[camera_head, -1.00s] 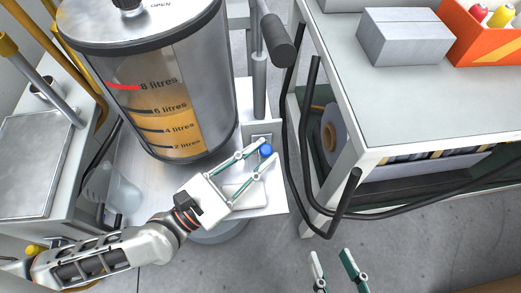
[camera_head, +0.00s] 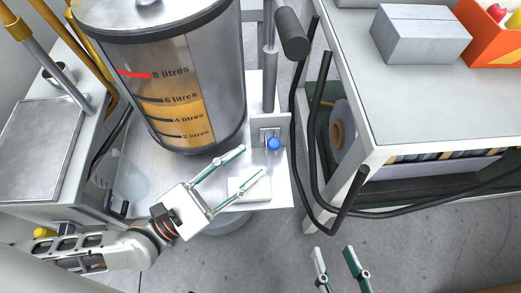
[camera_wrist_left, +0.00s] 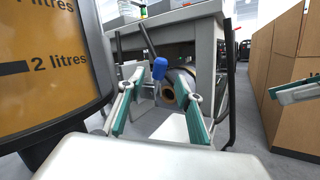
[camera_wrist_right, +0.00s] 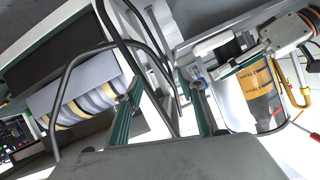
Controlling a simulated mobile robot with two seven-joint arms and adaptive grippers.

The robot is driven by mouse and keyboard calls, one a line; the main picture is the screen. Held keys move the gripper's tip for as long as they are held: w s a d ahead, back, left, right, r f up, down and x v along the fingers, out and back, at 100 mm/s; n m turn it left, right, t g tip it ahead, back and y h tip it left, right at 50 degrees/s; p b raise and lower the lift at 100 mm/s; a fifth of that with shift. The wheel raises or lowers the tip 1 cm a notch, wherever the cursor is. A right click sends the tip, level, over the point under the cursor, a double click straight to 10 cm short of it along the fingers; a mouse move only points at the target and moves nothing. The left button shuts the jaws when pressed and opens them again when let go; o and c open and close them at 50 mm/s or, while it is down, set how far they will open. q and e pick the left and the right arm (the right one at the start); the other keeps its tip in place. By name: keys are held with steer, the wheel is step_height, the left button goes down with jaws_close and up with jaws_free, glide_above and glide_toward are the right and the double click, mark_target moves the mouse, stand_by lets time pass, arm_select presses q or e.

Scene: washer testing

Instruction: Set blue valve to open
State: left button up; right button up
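The blue valve knob (camera_head: 274,144) sits on a small metal bracket right of the liquid tank (camera_head: 182,80). In the left wrist view the blue knob (camera_wrist_left: 159,68) shows beyond and between the fingertips. My left gripper (camera_head: 256,160) is open and empty, its fingertips a little left of and below the knob, apart from it. My right gripper (camera_head: 336,250) is open and empty at the bottom of the head view. In the right wrist view the blue knob (camera_wrist_right: 201,80) shows small near the right fingertip, and my left arm is beside it.
A workbench (camera_head: 440,100) with a grey box (camera_head: 420,34) and an orange bin (camera_head: 490,40) stands at the right. Black tubes (camera_head: 320,150) run along its near side. A dark padded cylinder (camera_head: 291,35) on a post rises behind the valve. Open floor lies at bottom right.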

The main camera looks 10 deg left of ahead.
arm_select(q)
steer(key=v, duration=0.6)
steer(key=shift+r, duration=0.1)
